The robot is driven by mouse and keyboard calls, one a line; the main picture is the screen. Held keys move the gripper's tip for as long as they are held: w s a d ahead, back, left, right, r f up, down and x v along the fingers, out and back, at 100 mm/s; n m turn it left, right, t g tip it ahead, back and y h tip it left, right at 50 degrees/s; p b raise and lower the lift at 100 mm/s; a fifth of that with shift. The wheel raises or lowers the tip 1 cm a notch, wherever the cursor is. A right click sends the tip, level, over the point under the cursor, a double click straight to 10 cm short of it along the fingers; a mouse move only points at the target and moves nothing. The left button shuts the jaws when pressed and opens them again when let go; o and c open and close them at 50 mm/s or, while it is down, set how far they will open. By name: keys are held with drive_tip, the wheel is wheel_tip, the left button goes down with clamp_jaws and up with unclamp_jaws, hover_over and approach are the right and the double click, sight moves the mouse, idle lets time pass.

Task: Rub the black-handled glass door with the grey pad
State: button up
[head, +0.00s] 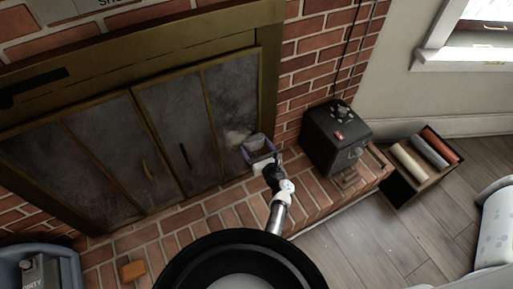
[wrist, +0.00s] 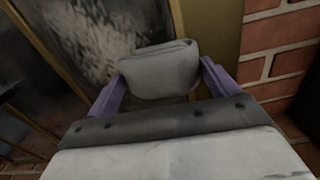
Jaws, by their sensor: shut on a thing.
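The black-handled glass door (head: 168,122) is the right one of the dark fireplace doors, with a brass frame and a short black handle (head: 184,155). Its right panel (head: 228,92) is cloudy, with a paler smeared patch low down. That patch also shows in the wrist view (wrist: 108,40). My gripper (head: 258,155) is at the lower right of this door. Its purple fingers are shut on the folded grey pad (wrist: 160,70), one on each side. The pad is at the door's lower right edge; I cannot tell whether it touches the glass.
The left glass door (head: 85,150) has a brass handle. A black box (head: 335,138) stands on the brick hearth (head: 215,212), close right of my gripper. A crate of rolls (head: 440,182) is farther right. An orange block (head: 133,270) and a blue tub (head: 68,262) are at lower left.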

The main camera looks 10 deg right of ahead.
sight(224, 145)
drive_tip(key=shift+s+a, duration=0.45)
drive_tip(key=shift+a, duration=0.75)
drive_tip(key=shift+s+a, duration=0.4)
drive_tip(key=shift+a, duration=0.85)
drive_tip(key=shift+s+a, duration=0.45)
drive_tip(key=shift+a, duration=0.75)
drive_tip(key=shift+s+a, duration=0.25)
drive_tip(key=shift+a, duration=0.65)
drive_tip(key=shift+s+a, duration=0.2)
drive_tip(key=shift+a, duration=0.65)
drive_tip(key=shift+r+p, duration=1.25)
drive_tip(key=shift+r, duration=0.55)
drive_tip(key=shift+w+d+f, duration=0.1)
drive_tip(key=shift+w+d, duration=0.2)
drive_tip(key=shift+d, duration=0.65)
drive_tip(key=shift+w+d+f, duration=0.1)
drive_tip(key=shift+w+d, duration=0.15)
drive_tip(key=shift+d, duration=0.7)
